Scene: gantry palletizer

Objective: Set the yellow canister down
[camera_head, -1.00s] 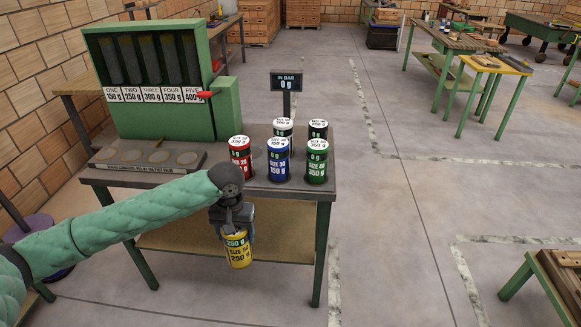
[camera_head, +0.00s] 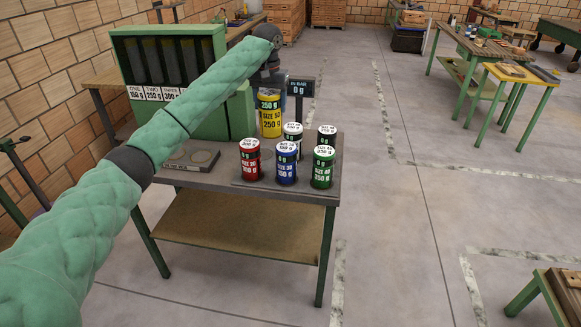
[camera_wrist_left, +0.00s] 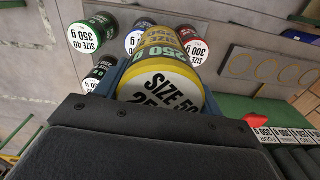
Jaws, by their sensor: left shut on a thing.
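The yellow canister (camera_head: 270,118), marked 250 g, hangs in my left gripper (camera_head: 270,88) above the back part of the bench, in front of the green dispenser's right side. It also shows large in the left wrist view (camera_wrist_left: 160,75), between the finger pads. It looks upright and clear of the bench top. My left gripper is shut on it. My right gripper is in neither view.
A display (camera_head: 301,87) reads 0 g. The green dispenser (camera_head: 240,112) stands at left.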

